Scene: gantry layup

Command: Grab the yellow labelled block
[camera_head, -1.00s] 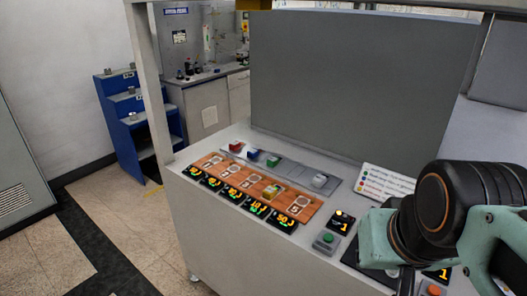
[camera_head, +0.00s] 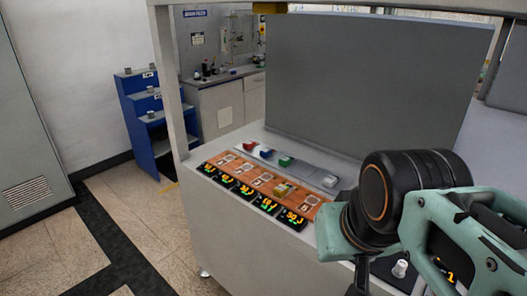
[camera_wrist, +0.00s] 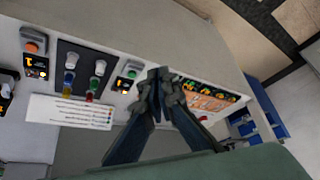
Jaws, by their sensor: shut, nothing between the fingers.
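The yellow block (camera_head: 283,189) sits on the right part of the orange-brown board (camera_head: 309,206) on the grey bench. Its label is too small to read. My gripper (camera_wrist: 159,76) shows in the wrist view with its dark fingers together and empty. It is above the bench, apart from the board (camera_wrist: 205,103), which lies to its right in that view. I cannot make out the yellow block clearly there. In the head view my arm covers the right side of the bench, and the fingertips cannot be made out.
Red, blue, green and white blocks (camera_head: 286,160) stand on a grey strip behind the board. Black number displays (camera_head: 265,204) line its front. A tall grey panel (camera_head: 365,90) rises behind, and a frame post (camera_head: 170,85) stands left. A labelled card (camera_wrist: 70,112) lies near buttons and coloured pieces.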

